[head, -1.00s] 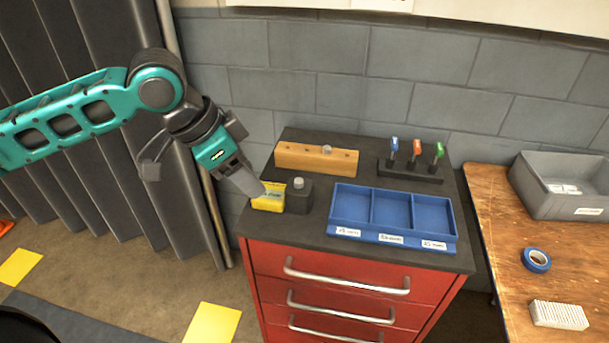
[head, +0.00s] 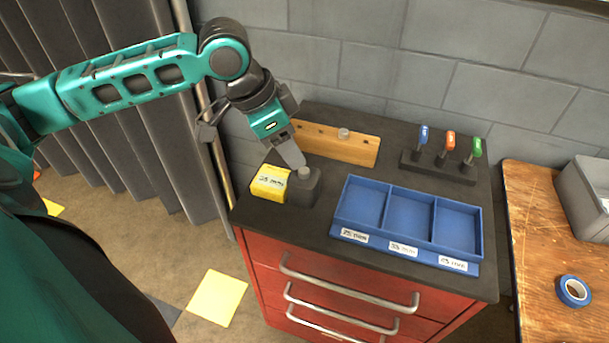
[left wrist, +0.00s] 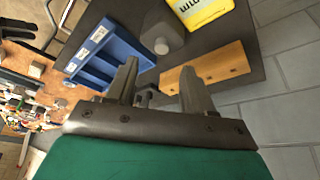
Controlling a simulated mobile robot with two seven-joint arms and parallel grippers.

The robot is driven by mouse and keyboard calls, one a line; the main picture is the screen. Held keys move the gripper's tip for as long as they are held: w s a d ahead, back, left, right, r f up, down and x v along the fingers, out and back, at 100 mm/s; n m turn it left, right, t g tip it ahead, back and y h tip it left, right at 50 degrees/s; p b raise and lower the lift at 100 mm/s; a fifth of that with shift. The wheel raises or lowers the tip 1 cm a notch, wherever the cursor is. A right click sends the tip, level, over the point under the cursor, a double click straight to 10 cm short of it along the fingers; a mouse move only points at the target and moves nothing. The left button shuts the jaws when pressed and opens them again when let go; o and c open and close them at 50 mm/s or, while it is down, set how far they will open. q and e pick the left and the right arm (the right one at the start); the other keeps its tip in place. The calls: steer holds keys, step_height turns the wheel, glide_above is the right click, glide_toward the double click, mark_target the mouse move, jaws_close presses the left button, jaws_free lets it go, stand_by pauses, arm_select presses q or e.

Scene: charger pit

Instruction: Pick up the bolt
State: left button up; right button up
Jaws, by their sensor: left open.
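A second silver head (head: 343,133) sits in the wooden block (head: 352,150); I cannot tell for sure which is the bolt meant. My right gripper is out of view.
A yellow box (head: 270,181) stands against the dark block's left side. A wooden table (head: 545,215) with blue tape (head: 574,291) lies further right.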

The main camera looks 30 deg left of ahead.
mark_target(303, 170)
arm_select(q)
steer(key=b+x, duration=0.1)
steer(key=x, duration=0.5)
steer(key=shift+a, duration=0.1)
steer(key=shift+r, duration=0.1)
jaws_close()
